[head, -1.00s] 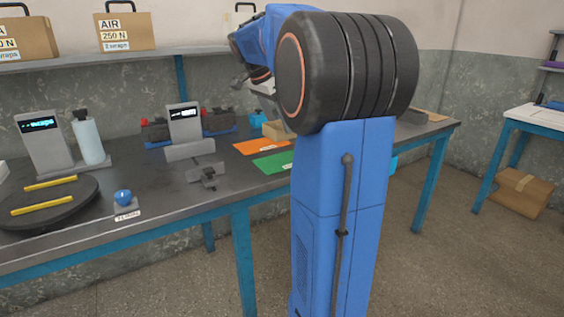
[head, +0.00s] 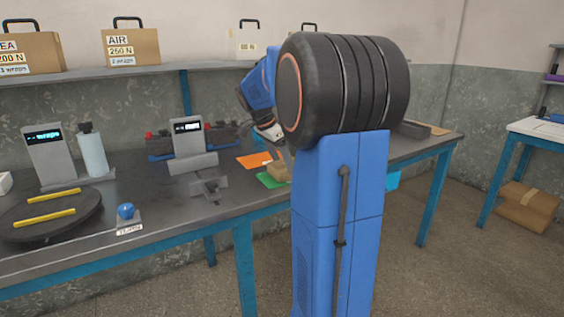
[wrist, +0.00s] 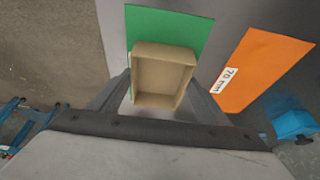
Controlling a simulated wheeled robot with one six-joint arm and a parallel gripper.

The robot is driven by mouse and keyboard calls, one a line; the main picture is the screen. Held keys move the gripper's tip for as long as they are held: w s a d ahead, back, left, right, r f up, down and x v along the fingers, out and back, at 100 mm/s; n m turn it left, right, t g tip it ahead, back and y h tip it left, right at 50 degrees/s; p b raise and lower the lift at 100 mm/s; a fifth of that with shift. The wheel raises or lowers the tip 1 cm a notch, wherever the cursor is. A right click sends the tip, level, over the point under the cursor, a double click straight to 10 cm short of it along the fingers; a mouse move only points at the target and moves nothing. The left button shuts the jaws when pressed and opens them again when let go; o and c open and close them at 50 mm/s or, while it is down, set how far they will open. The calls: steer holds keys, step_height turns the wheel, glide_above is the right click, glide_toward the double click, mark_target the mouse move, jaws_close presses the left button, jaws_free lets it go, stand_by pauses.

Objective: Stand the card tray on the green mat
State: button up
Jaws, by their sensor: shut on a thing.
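The card tray (wrist: 163,72) is a tan, open-topped box, upright and empty inside in the wrist view. My gripper (wrist: 162,92) is shut on it, with a finger at each side. The green mat (wrist: 190,28) lies under and beyond the tray in that view. In the head view the tray (head: 280,172) covers much of the green mat (head: 268,180). I cannot tell whether its base touches the mat. My arm hides the gripper's fingertips in the head view.
An orange mat (wrist: 262,68) with a size label lies beside the green one. A grey fixture (head: 208,188) and a display stand (head: 188,140) are left of the mats. A blue object (wrist: 295,124) is at lower right in the wrist view. The table edge runs close to the green mat.

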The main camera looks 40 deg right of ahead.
steer(key=o, duration=1.1)
steer(key=shift+f, duration=0.1)
steer(key=shift+o, duration=0.2)
steer(key=v, duration=1.2)
